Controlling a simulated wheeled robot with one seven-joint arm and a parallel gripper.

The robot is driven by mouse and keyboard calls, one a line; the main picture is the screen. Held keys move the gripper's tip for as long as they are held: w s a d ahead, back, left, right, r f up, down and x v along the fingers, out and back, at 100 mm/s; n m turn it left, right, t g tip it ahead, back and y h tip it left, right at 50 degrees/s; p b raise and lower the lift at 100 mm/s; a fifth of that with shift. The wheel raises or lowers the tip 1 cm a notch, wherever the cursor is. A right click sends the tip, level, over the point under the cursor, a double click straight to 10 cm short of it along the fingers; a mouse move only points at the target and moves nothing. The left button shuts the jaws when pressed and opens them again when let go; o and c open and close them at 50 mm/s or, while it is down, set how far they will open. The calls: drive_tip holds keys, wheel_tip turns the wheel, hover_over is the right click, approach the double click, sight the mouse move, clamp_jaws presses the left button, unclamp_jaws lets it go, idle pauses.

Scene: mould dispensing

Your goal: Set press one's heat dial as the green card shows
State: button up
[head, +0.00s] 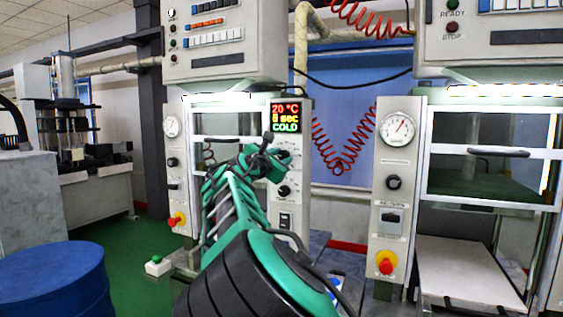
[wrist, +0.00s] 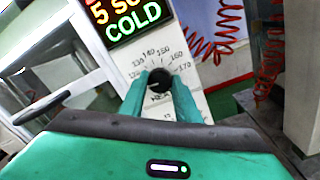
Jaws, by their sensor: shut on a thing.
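Press one's heat dial (wrist: 159,84) is a black knob on a white panel, with a printed scale of about 120 to 170 around it. The green fingers of my gripper (wrist: 160,97) are on both sides of the knob and shut on it. A pale pointer mark on the knob appears to face left, toward the low end of the scale. In the head view my gripper (head: 268,160) is at the press panel and hides the dial. The lit display (head: 286,118) above reads 20 °C and COLD. I cannot make out a green card.
A second black knob (head: 284,190) and a switch (head: 285,221) are lower on the same panel. Another press with a gauge (head: 398,130) and a red stop button (head: 386,266) stands right. Red coiled hoses (head: 343,160) hang between. A blue drum (head: 52,280) stands front left.

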drive_tip(key=m, duration=0.6)
drive_tip(key=shift+f, duration=0.15)
drive_tip(key=shift+a+f+m+h, duration=0.1)
drive_tip(key=shift+f+m+h, duration=0.05)
drive_tip(key=shift+m, duration=2.7)
drive_tip(key=shift+d+f+m+h, duration=0.1)
drive_tip(key=shift+m+h, duration=0.1)
drive_tip(key=shift+m, duration=2.6)
drive_tip(key=shift+a+f+m+h, duration=0.1)
drive_tip(key=shift+f+m+h, duration=0.05)
drive_tip(key=shift+m, duration=2.7)
drive_tip(key=o, duration=1)
drive_tip(key=shift+o, duration=0.2)
drive_tip(key=shift+r, duration=0.2)
